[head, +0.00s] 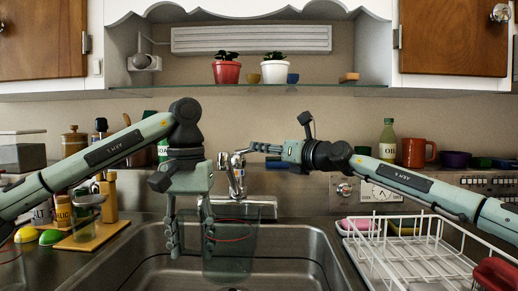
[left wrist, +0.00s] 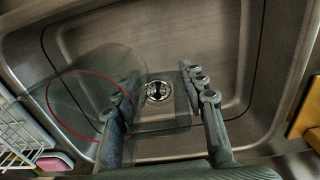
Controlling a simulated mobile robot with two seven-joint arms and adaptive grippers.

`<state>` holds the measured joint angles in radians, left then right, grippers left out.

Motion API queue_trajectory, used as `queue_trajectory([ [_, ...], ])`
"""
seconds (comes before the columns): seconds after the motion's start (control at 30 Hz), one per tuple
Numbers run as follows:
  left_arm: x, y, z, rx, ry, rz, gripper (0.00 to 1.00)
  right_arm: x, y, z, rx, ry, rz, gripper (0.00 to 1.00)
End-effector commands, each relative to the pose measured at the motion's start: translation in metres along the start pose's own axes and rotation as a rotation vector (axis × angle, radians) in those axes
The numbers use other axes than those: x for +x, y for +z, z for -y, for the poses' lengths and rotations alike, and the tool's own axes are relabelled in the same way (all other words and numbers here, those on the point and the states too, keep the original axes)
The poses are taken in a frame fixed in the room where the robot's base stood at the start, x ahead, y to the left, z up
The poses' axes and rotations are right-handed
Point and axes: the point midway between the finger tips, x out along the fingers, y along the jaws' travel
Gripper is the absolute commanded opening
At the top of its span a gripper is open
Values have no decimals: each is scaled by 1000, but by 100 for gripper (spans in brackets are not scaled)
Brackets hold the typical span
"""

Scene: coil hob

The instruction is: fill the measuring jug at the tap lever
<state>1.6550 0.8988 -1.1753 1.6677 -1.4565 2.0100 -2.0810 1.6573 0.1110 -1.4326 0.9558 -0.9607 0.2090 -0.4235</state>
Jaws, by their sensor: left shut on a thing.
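The measuring jug (head: 234,258) is clear grey plastic with a red line around it. It is upright in the sink, below the tap (head: 236,178). My left gripper (head: 190,250) points down and is shut on the jug's left side; in the left wrist view a clear part of the jug (left wrist: 165,115), seemingly its handle, lies between the fingers (left wrist: 166,117). No water shows in the jug or from the spout. The tap lever (head: 239,155) is on top of the chrome tap. My right gripper (head: 256,147) points left, just right of the lever; contact and finger opening are unclear.
The steel sink (head: 148,246) surrounds the jug, with its drain (left wrist: 158,91) below. A white dish rack (head: 395,250) stands at the right. Bottles, a glass jar (head: 88,216) and a wooden board (head: 95,238) crowd the left counter. A glass shelf (head: 340,85) runs above.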

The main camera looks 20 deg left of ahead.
Motion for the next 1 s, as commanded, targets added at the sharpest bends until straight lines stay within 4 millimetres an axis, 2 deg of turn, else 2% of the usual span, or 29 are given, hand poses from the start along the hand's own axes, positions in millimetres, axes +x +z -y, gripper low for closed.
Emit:
queue_trajectory([
  [0.1, -1, 0, 0, 0, 1, -1, 0, 15, 2, 0, 0, -1, 2, 36],
  [0.23, -1, 0, 0, 0, 1, -1, 0, 25, 1, 0, 1, 0, 1, 36],
  [0.63, -1, 0, 0, 0, 1, -1, 0, 30, 0, 0, 0, 0, 0, 36],
  [0.93, -1, 0, 0, 0, 1, -1, 0, 29, 0, 0, 0, 0, 0, 0],
  [1.0, -1, 0, 0, 0, 1, -1, 0, 29, 0, 0, 0, 0, 0, 0],
])
